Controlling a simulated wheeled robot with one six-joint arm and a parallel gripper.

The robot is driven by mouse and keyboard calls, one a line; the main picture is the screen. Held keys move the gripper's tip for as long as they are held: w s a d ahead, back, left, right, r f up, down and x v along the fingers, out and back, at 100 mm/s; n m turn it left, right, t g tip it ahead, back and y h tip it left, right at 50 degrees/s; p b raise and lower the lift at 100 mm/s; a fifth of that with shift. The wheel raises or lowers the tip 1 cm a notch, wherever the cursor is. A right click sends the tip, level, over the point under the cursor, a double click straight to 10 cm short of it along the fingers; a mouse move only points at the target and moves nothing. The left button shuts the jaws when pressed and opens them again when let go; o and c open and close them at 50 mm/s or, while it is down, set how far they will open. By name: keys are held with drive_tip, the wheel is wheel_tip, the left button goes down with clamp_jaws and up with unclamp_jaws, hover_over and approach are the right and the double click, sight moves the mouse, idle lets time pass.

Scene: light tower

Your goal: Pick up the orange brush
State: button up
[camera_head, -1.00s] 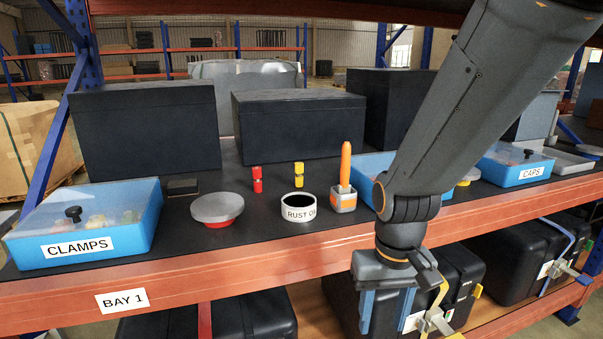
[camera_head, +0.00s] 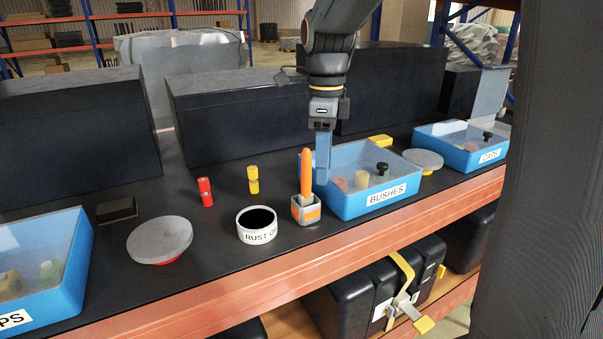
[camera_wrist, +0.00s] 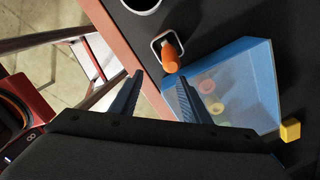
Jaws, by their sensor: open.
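The orange brush (camera_head: 306,172) stands upright in a small grey holder (camera_head: 305,210) with an orange label, on the dark shelf. My gripper (camera_head: 323,165) points down just right of the brush, by the near left corner of the blue BUSHES bin (camera_head: 350,208). In the wrist view the brush (camera_wrist: 170,55) appears beyond the open fingers (camera_wrist: 160,90), near the middle and a little above them. The jaws are apart and nothing is between them. The brush's lower end is hidden inside the holder.
A white RUST tin (camera_head: 257,228) stands left of the holder. A yellow piece (camera_head: 253,180) and a red piece (camera_head: 205,191) stand behind it. Large black cases (camera_head: 235,115) line the back. The orange shelf beam (camera_head: 250,300) forms the front edge.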

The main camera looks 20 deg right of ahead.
sight(307, 149)
drive_tip(key=a, duration=0.1)
drive_tip(key=w+a, duration=0.1)
drive_tip(key=a+r, duration=0.1)
drive_tip(key=shift+w, duration=0.25)
drive_tip(key=shift+w+a+f+n+p, duration=0.1)
drive_tip(key=shift+f+n+p, duration=0.1)
drive_tip(key=shift+f, duration=0.4)
drive_tip(key=shift+a+f+n+p, duration=0.1)
drive_tip(key=shift+f+p, duration=0.1)
drive_tip(key=shift+f, duration=0.4)
drive_tip(key=shift+w+d+f+p, duration=0.15)
drive_tip(key=shift+f+p, duration=0.3)
drive_tip(key=shift+f, duration=0.9)
drive_tip(key=shift+w+d+f+p, duration=0.15)
drive_tip(key=shift+f+p, duration=0.25)
drive_tip(key=shift+f, duration=0.9)
clamp_jaws()
drive_tip(key=shift+r, duration=0.15)
wheel_tip(307, 149, up, 10)
drive_tip(key=shift+f+b, duration=0.1)
drive_tip(key=shift+b, duration=0.95)
